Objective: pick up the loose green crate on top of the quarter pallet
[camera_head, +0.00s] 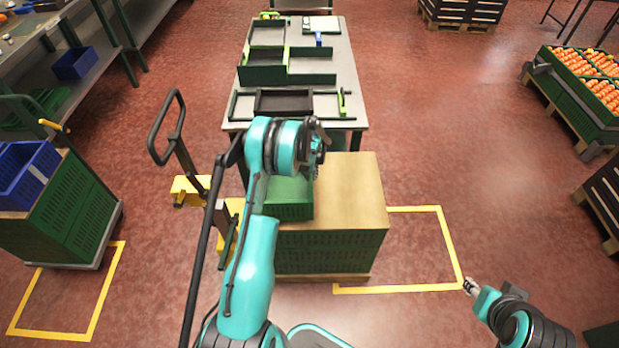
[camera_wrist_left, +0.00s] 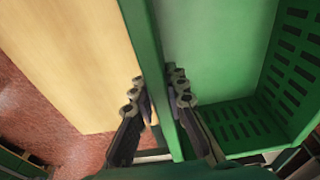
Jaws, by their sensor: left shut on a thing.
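The loose green crate (camera_head: 290,208) sits at the left of the tan board top (camera_head: 350,190) of the quarter pallet stack. My left arm hides part of it in the head view. My left gripper (camera_head: 318,168) is over the crate's right wall. In the left wrist view, the gripper (camera_wrist_left: 158,105) has one finger on each side of the crate's wall (camera_wrist_left: 147,40) and is shut on it. The crate's inside (camera_wrist_left: 210,50) looks empty where it shows. My right gripper (camera_head: 471,287) is low at the right, away from the crate; its fingers are too small to judge.
A pallet jack (camera_head: 185,190) stands left of the stack. A grey worktable (camera_head: 345,75) with trays is behind it. Blue crates (camera_head: 25,175) on a green stack stand at the left; orange-filled crates (camera_head: 590,85) at the right. Floor right of the stack is clear.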

